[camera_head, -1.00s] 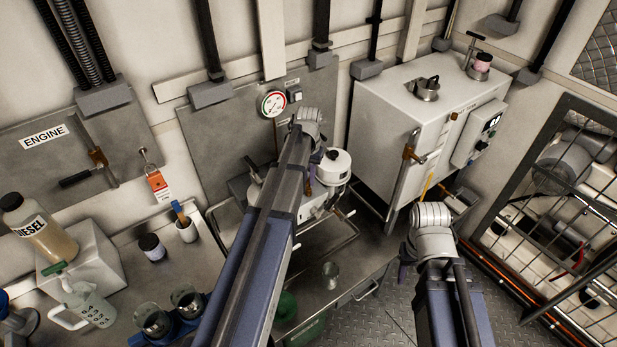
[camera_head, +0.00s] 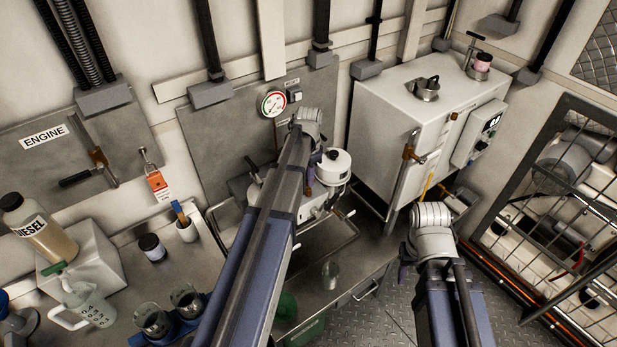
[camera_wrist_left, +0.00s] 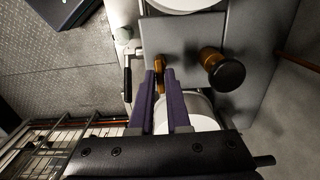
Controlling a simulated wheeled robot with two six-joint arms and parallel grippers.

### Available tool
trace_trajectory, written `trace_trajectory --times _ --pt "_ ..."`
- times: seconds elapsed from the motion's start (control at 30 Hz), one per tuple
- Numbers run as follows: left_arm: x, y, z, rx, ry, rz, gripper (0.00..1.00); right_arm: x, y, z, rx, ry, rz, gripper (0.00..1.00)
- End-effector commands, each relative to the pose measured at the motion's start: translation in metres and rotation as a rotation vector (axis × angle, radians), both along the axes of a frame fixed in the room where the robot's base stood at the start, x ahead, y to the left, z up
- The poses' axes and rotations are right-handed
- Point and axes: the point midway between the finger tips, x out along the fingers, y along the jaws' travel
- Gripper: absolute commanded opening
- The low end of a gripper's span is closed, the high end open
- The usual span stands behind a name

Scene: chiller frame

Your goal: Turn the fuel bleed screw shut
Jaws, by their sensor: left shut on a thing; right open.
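My left gripper (camera_wrist_left: 160,82) reaches down to a grey block (camera_wrist_left: 185,45) under a white cylinder. Its two purple fingers are shut on a small brass piece, which looks like the fuel bleed screw (camera_wrist_left: 159,64), on the face of the block. In the head view, the left arm hides most of this spot. Only a bit of the left gripper (camera_head: 311,176) shows beside the white filter housing (camera_head: 333,166). My right gripper (camera_head: 403,272) is open and away from the block, its fingers mostly hidden behind the wrist.
A dark knob with a brass collar (camera_wrist_left: 222,70) sits right of the fingers, and a black-handled lever (camera_wrist_left: 127,80) sits left. A white cabinet (camera_head: 400,110) stands right of the filter. A diesel bottle (camera_head: 38,228), jug (camera_head: 85,305) and cups crowd the bench at left.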

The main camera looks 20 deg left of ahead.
Motion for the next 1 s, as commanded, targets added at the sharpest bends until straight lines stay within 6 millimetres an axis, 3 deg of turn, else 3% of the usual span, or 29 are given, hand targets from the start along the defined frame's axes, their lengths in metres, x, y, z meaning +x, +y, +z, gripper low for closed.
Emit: trace_trajectory --times 0.5,0.53,0.77,1.0 --pt "-0.0001 0.0 0.0 0.0 0.0 -0.016 0.0 0.0 0.0 0.0 0.0 0.0 0.0 0.5" --pt "-0.0002 -0.0001 0.0 0.0 0.0 -0.016 0.17 0.0 0.0 0.0 0.0 0.0 0.0 0.5" --pt "-0.0001 0.0 0.0 0.0 0.0 -0.015 0.42 0.0 0.0 0.0 0.0 0.0 0.0 0.5" --pt "-0.0001 -0.0001 0.0002 0.0 0.0 -0.015 0.42 0.0 0.0 0.0002 0.0 0.0 0.0 0.5"
